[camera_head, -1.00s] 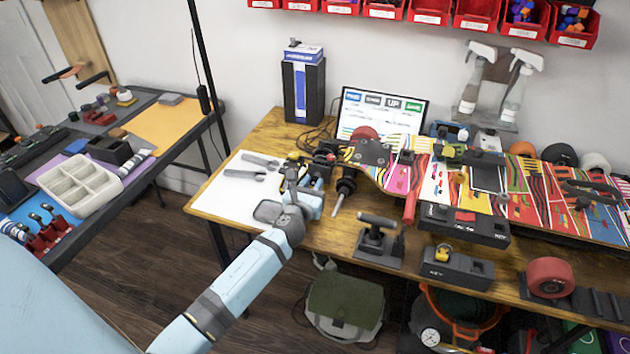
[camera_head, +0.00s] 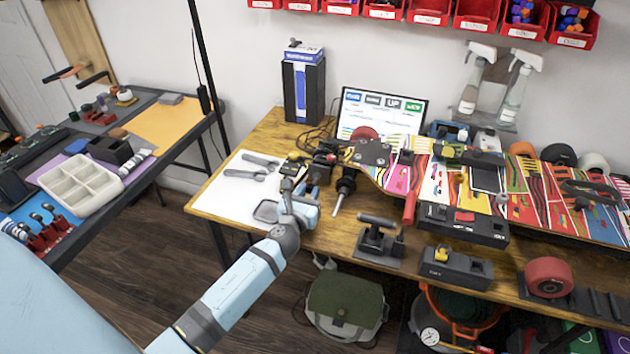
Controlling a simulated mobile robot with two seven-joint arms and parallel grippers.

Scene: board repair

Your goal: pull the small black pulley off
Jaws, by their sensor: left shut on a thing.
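My left gripper (camera_head: 288,185) is over the left end of the wooden bench, beside the truck end of the skateboard. It is shut on a small dark thing at its fingertips, which I take to be the small black pulley; the fingers hide most of it. The colourful skateboard (camera_head: 403,178) lies upside down along the bench. Its near truck (camera_head: 326,156), with dark and red parts, is just right of and beyond the gripper. A gap between the held thing and the truck is too small to judge. My right gripper is not in view.
A white mat with two grey wrenches (camera_head: 262,160) lies left of the gripper. A black fixture (camera_head: 380,243) and a red wheel (camera_head: 549,277) are along the front edge. A monitor (camera_head: 383,112) stands behind.

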